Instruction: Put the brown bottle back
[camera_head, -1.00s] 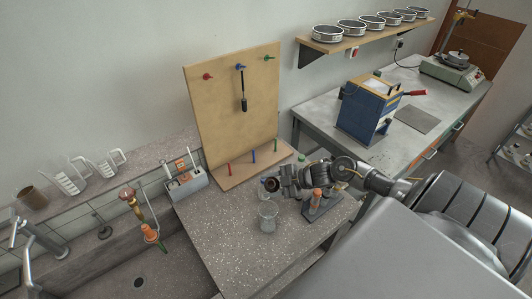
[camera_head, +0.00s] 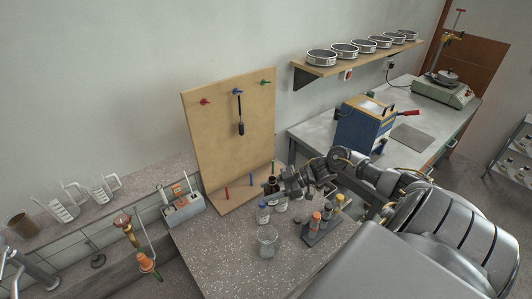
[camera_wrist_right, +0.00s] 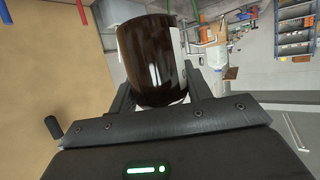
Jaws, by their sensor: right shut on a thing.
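The brown bottle (camera_head: 271,183) is dark brown and held in my right gripper (camera_head: 278,187), above the bench near the foot of the pegboard. In the right wrist view the bottle (camera_wrist_right: 152,60) stands between the two fingers of the right gripper (camera_wrist_right: 158,85), which are shut on it. Part of a pale label shows at its right side. The gripper hides part of the bottle in the head view. My left gripper is in neither view.
Below the held bottle stand a blue-capped bottle (camera_head: 263,213) and another small bottle (camera_head: 281,203). A clear beaker (camera_head: 267,241) is in front. A dark rack (camera_head: 322,232) with capped vials stands right. The pegboard (camera_head: 225,130) rises behind. The bench (camera_head: 215,255) is clear at front left.

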